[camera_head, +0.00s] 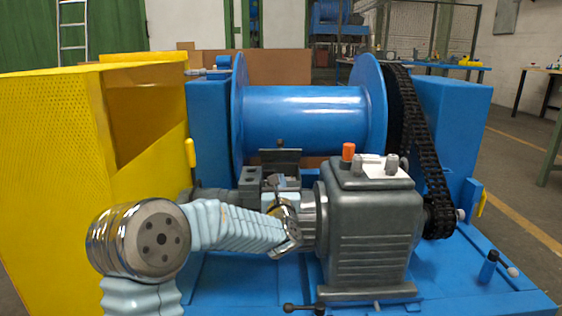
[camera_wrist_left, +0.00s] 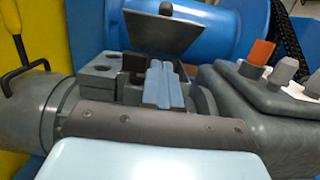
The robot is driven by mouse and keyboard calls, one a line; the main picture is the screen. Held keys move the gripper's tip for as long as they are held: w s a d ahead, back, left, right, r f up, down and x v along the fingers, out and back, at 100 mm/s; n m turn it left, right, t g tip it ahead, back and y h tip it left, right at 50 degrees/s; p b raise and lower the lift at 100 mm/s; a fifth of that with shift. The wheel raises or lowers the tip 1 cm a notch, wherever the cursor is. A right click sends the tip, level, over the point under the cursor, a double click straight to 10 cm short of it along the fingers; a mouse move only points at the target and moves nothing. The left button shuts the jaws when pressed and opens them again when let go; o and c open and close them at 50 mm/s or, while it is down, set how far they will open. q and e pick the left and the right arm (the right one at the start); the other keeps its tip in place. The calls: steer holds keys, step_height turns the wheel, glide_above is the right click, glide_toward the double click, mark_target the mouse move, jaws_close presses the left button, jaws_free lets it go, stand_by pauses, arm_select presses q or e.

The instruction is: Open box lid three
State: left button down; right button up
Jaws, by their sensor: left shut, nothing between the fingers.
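A small grey lid plate (camera_head: 281,158) with a dark knob stands tilted up at the back of the open-looking box on the motor, in front of the blue drum. It also shows in the left wrist view (camera_wrist_left: 163,34). No number can be read on it. The grey box block (camera_head: 250,180) sits below it. My left gripper (camera_head: 283,182) is over the box, just in front of the lid. Its light blue fingers (camera_wrist_left: 164,86) are together and empty. I cannot tell whether they touch the lid. My right gripper is out of view.
A dark grey gearbox (camera_head: 372,230) with an orange cap (camera_head: 348,151) stands close to the right of my left gripper. A black chain (camera_head: 424,150) runs behind it. A yellow guard (camera_head: 55,170) stands at left. The blue drum (camera_head: 305,118) blocks the back.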

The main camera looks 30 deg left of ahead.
mark_target(280, 152)
arm_select(q)
steer(key=x, duration=0.5)
steer(key=shift+w+a, duration=0.2)
steer(key=shift+w, duration=0.1)
steer(key=shift+w+a+r+p, duration=0.15)
steer(key=shift+w+r+p, duration=0.1)
steer(key=shift+r, duration=0.35)
steer(key=shift+w+a+r+p, duration=0.15)
steer(key=shift+w+r+p, duration=0.15)
steer(key=shift+r, duration=0.25)
steer(key=shift+w+a+r, duration=0.2)
steer(key=shift+w+r, duration=0.15)
steer(key=shift+r, duration=0.05)
